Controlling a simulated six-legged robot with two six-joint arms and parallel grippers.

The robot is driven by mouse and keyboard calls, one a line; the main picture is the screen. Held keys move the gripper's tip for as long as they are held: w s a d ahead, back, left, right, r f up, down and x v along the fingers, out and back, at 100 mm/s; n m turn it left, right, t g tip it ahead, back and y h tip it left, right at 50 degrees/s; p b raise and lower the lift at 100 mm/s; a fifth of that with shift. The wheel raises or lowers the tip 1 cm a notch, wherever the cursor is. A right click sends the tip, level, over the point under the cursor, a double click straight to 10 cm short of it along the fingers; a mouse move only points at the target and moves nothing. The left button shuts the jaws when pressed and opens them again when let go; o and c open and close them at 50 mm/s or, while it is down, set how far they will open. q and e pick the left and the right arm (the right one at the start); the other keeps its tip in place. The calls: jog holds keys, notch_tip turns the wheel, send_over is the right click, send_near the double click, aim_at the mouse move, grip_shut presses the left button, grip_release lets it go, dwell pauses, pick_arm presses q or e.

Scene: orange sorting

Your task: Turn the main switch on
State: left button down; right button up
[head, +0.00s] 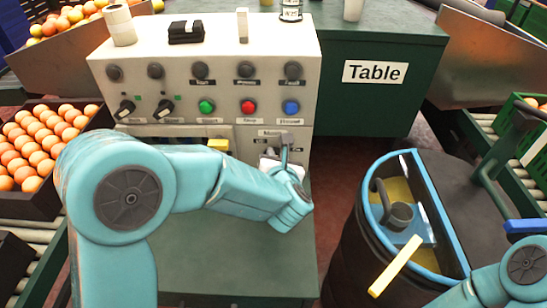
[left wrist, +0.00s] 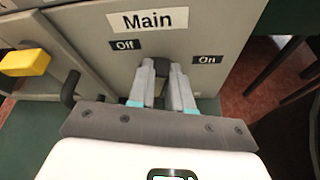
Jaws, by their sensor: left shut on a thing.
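The control box (head: 215,45) stands on the green table. Its main switch panel, labelled "Main" (left wrist: 147,20), is at the box's lower right. The black main switch knob (left wrist: 163,68) shows between the "Off" label (left wrist: 125,44) and the "On" label (left wrist: 207,59). My left gripper (left wrist: 162,78) is shut on the knob, one finger on each side. In the head view, my left gripper (head: 284,160) is in front of the panel, and my arm hides part of the panel. My right gripper is out of view; only part of my right arm shows.
Green, red and blue buttons (head: 248,106) sit above the panel. A yellow handle (left wrist: 26,62) is left of it. A dark round bin (head: 345,245) with a blue rim stands at right. Orange crates (head: 45,200) stand at left.

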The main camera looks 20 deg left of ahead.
pick_arm(q)
jog(key=m+y+b, duration=0.1)
jog(key=m, duration=0.1)
jog(key=d+f+m+y+b, duration=0.1)
jog(key=m+y, duration=0.1)
jog(key=m, duration=0.1)
jog(key=f+m+y+b, duration=0.1)
jog(key=m+b, duration=0.1)
jog(key=shift+w+d+f+m, duration=0.15)
jog(key=shift+d+m, duration=0.15)
jog(key=shift+y, duration=0.3)
dwell(0.4)
